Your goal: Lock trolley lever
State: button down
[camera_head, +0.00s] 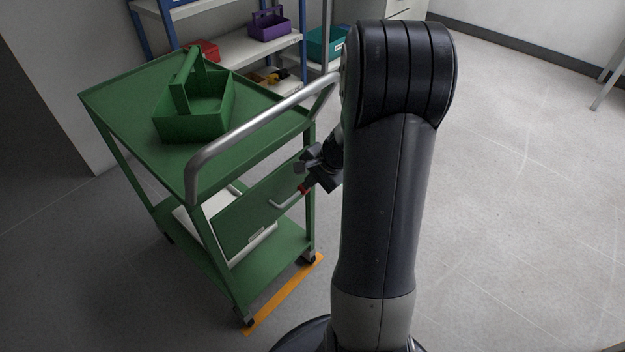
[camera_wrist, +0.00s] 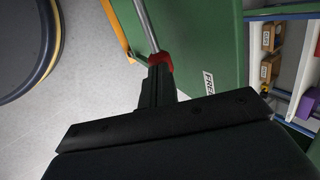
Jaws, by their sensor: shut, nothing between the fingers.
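The green trolley (camera_head: 262,222) stands left of my arm, with a green panel on its near side. The lever (camera_head: 287,202) is a grey metal rod with a red end, low on that panel. In the wrist view the lever (camera_wrist: 147,26) runs up from its red end (camera_wrist: 160,60) across the panel's edge. My gripper (camera_head: 305,178) is at the red end in the head view. In the wrist view my gripper (camera_wrist: 159,76) has its fingers together, with tips right at the red end. I cannot tell whether they touch it. The lever's pivot is hidden.
A green tote (camera_head: 195,110) stands on the trolley top, and a grey handlebar (camera_head: 245,128) rises beside it. An orange floor stripe (camera_head: 285,293) runs under the trolley. Shelves (camera_head: 240,48) with coloured bins stand behind. The floor to the right is clear.

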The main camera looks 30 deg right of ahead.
dwell(0.3)
jog(key=s+a+f+m+g+y+b, duration=0.1)
jog(key=a+f+m+g+y+b, duration=0.1)
jog(key=f+y, duration=1)
jog(key=shift+s+a+f+m+g+b, duration=0.2)
jog(key=shift+a+m+g+b, duration=0.1)
jog(key=shift+a+m, duration=0.6)
jog(key=shift+s+a+f, duration=0.1)
jog(key=shift+a+f, duration=0.05)
dwell(0.4)
